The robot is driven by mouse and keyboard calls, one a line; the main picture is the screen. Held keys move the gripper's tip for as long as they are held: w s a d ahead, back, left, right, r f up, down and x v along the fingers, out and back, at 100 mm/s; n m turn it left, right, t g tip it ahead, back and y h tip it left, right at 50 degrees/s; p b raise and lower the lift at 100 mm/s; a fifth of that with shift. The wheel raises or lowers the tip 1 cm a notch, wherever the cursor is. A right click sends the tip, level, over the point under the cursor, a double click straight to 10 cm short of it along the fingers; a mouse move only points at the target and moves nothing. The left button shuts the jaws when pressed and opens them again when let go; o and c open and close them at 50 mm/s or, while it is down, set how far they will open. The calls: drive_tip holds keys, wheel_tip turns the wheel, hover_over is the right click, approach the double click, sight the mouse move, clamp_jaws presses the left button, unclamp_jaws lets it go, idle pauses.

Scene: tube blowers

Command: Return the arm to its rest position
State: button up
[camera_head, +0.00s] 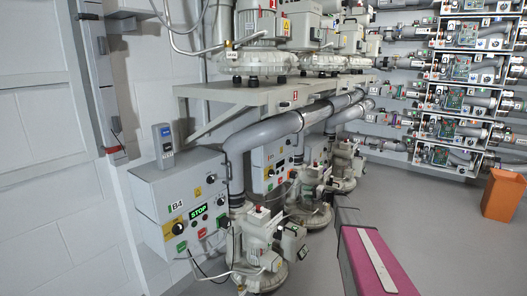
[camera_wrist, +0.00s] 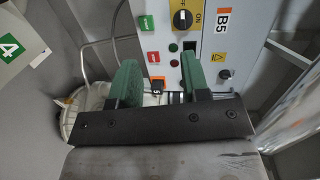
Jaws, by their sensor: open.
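My gripper (camera_wrist: 158,70) shows in the wrist view with its two green fingers apart. I see nothing held between them. A grey control panel marked B5 (camera_wrist: 222,18) lies beyond the fingertips, with a black rotary switch (camera_wrist: 182,19), a green button and a red button. A pale rounded blower part (camera_wrist: 85,110) is partly hidden behind the left finger. I cannot make out the gripper in the head view, so the whole pose of the arm is not shown.
In the head view a grey control box marked B4 (camera_head: 185,200) stands by the left wall. Blowers (camera_head: 262,240) stand on the floor, and others sit on a shelf (camera_head: 240,95) above large grey pipes (camera_head: 265,130). An orange bin (camera_head: 503,195) stands at right; floor (camera_head: 430,225) before it is clear.

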drive_tip(key=s+a+f+n+g+h, duration=0.2)
drive_tip(key=s+a+g+h, duration=0.15)
drive_tip(key=s, duration=0.85)
drive_tip(key=s+a+f+n+g+h, duration=0.1)
drive_tip(key=s+a+f+g+h, duration=0.3)
drive_tip(key=s, duration=0.7)
drive_tip(key=s+d+r+n+g+h, duration=0.1)
drive_tip(key=s+h, duration=0.5)
drive_tip(key=s, duration=1.6)
wheel_tip(320, 180, up, 2)
drive_tip(key=shift+s+d+r+n, duration=0.15)
drive_tip(key=shift+d+n, duration=0.45)
drive_tip(key=shift+n, duration=0.4)
